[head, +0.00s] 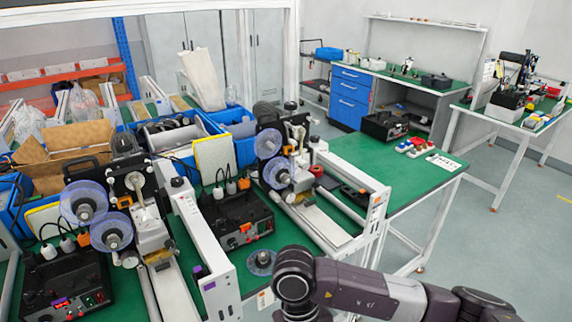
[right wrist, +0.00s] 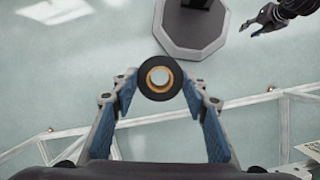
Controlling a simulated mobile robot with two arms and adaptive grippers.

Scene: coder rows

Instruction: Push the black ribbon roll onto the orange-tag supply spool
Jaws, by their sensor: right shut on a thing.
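The black ribbon roll (right wrist: 144,82), a dark ring around a tan core, is between the fingers of my right gripper (right wrist: 159,92), which is shut on it. The roll's end faces the right wrist camera. The head view shows my right arm at the bottom, but not this gripper or the roll. I cannot tell which is the supply spool. My left gripper (right wrist: 262,20) shows at upper right in the right wrist view; its opening is unclear.
A second coder with clear spools (head: 111,232) stands at left. A loose clear disc (head: 261,262) lies on the green table near the front. White rails (head: 340,172) stick up beside the coders. The green tabletop at right (head: 375,150) is mostly clear.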

